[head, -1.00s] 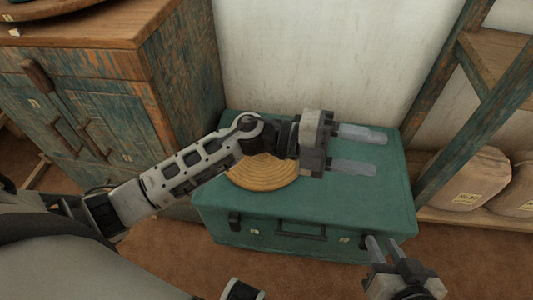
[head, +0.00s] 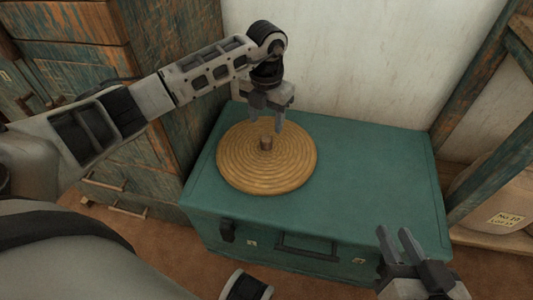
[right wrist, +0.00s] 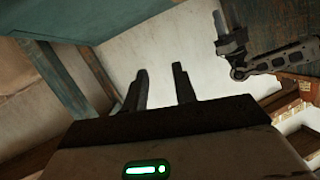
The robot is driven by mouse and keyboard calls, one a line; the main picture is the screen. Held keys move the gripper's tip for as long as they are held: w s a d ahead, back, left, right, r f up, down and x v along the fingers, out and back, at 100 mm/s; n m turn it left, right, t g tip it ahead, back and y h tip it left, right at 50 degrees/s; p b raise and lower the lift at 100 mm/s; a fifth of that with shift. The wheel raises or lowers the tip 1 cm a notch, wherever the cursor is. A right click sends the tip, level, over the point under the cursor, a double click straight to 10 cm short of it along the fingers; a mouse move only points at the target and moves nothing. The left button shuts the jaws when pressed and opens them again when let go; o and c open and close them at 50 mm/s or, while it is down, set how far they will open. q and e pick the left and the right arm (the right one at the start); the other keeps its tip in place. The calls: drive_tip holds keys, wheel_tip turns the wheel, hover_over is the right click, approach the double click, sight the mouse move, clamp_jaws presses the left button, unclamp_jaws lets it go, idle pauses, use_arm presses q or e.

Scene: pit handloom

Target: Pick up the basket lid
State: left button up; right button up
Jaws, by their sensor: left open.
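The basket lid (head: 290,170) is a round, coiled straw-coloured disc with a small brown knob (head: 266,143) at its middle. It lies flat on the left part of the green trunk's top (head: 375,175). My left gripper (head: 266,124) points down over the lid, open, with its fingertips just above and behind the knob; I cannot tell whether they touch it. My right gripper (head: 400,240) is in front of the trunk's right side, its fingers apart and empty. The right wrist view also shows its two fingers (right wrist: 161,88) apart with nothing between them.
A worn wooden cabinet (head: 75,45) stands to the left of the trunk. A pale wall (head: 350,60) is close behind it. A wooden rack (head: 490,130) with a labelled sack (head: 500,215) stands at the right. The trunk's right half is clear.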

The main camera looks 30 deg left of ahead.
sight(266, 138)
use_arm(q)
wheel_tip(266, 138, down, 2)
drive_tip(key=shift+f, duration=0.15)
wheel_tip(266, 138, down, 4)
drive_tip(key=shift+s+d+f+b, duration=0.1)
drive_tip(key=shift+f+b, duration=0.05)
drive_tip(key=shift+b, duration=1.05)
drive_tip(key=shift+f, duration=0.35)
drive_tip(key=c, duration=1.1)
use_arm(e)
drive_tip(key=shift+w+a+r+m+t+y, duration=0.25)
drive_tip(key=shift+a+r+m+t+y, duration=0.15)
drive_tip(key=shift+a+r+m+y, duration=0.15)
